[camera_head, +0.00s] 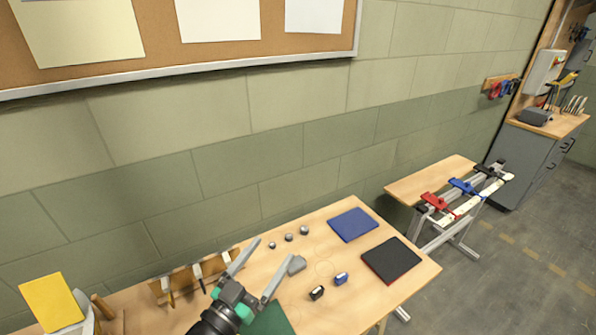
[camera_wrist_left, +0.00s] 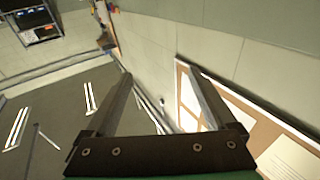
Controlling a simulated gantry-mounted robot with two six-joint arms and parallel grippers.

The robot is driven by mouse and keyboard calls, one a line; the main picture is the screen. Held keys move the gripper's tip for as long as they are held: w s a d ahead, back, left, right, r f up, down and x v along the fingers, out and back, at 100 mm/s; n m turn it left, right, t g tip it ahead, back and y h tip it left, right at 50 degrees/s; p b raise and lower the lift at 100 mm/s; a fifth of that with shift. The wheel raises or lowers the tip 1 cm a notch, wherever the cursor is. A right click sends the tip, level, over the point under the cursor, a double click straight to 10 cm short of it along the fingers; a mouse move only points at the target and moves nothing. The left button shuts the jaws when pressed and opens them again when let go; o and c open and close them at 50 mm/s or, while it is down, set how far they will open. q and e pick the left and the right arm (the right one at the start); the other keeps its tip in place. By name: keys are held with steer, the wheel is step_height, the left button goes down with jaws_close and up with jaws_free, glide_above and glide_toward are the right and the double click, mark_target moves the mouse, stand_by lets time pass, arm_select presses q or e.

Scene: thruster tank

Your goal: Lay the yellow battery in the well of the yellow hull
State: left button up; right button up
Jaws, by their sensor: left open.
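My left gripper (camera_head: 272,256) is over the near table in the head view, its two fingers spread apart. In the left wrist view my left gripper (camera_wrist_left: 161,82) is open with nothing between its fingers. I cannot make out a yellow battery or a yellow hull for certain in either view. A small black block (camera_head: 317,293) and a small blue block (camera_head: 341,279) lie on the table to the right of the gripper. A grey block-like shape (camera_head: 297,264) is at the right finger's tip; I cannot tell whether it touches. My right gripper is not in view.
The wooden table (camera_head: 318,244) holds a blue mat (camera_head: 353,225), a black mat (camera_head: 391,260), a partly hidden green mat (camera_head: 270,320) and several small grey round parts. A yellow panel (camera_head: 50,302) stands at the left. A second bench (camera_head: 428,182) with red and blue clamps stands behind.

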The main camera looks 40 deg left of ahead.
arm_select(q)
steer(key=w+d+r+m+t+h, duration=0.1)
steer(key=d+r+t, duration=0.15)
steer(key=r, duration=0.75)
steer(key=w+d+r+m+t+h, duration=0.15)
steer(key=d+r, duration=0.25)
steer(key=r, duration=0.6)
steer(key=s+d+r+t+h, duration=0.2)
steer(key=s+d+r, duration=0.1)
steer(key=r, duration=0.6)
steer(key=s+d+r+t+h, duration=0.2)
steer(key=s+d+r, duration=0.1)
steer(key=r, duration=0.5)
steer(key=shift+s+d+r+m, duration=0.3)
steer(key=shift+d+r+m, duration=0.05)
steer(key=shift+r, duration=0.05)
steer(key=shift+o, duration=0.6)
steer(key=shift+s+r, duration=0.1)
steer(key=shift+r, duration=0.05)
steer(key=shift+o, duration=0.2)
